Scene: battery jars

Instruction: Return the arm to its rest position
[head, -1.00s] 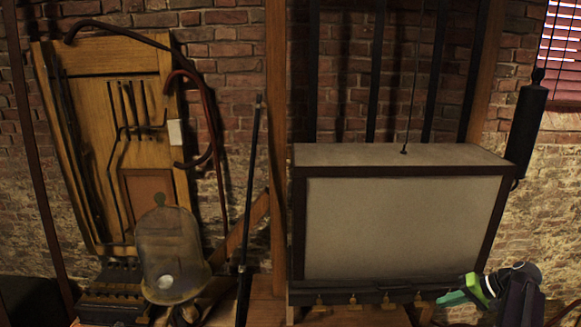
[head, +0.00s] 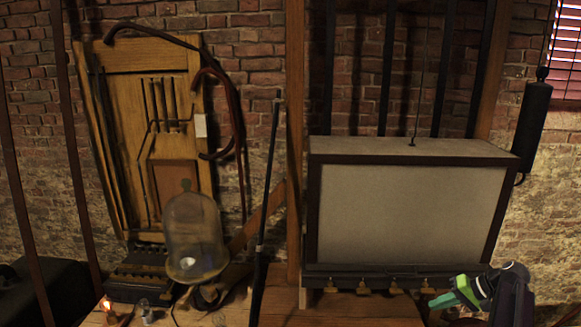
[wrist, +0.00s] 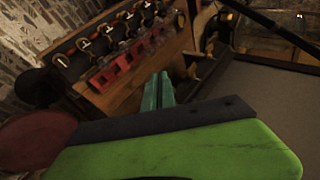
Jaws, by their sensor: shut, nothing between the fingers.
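My gripper (head: 441,301) is at the lower right in the head view, in front of the large pale box's lower right corner. Its teal fingers are together with nothing between them. In the wrist view the shut teal fingers (wrist: 158,91) point away above the green gripper body (wrist: 175,152). My dark arm link (head: 512,295) shows beside it.
The large pale box (head: 405,215) in a dark frame stands on a wooden bench (head: 340,312). A glass bell jar (head: 193,240) and a small lit lamp (head: 106,305) are at the left. In the wrist view, red blocks (wrist: 118,70) line a wooden shelf.

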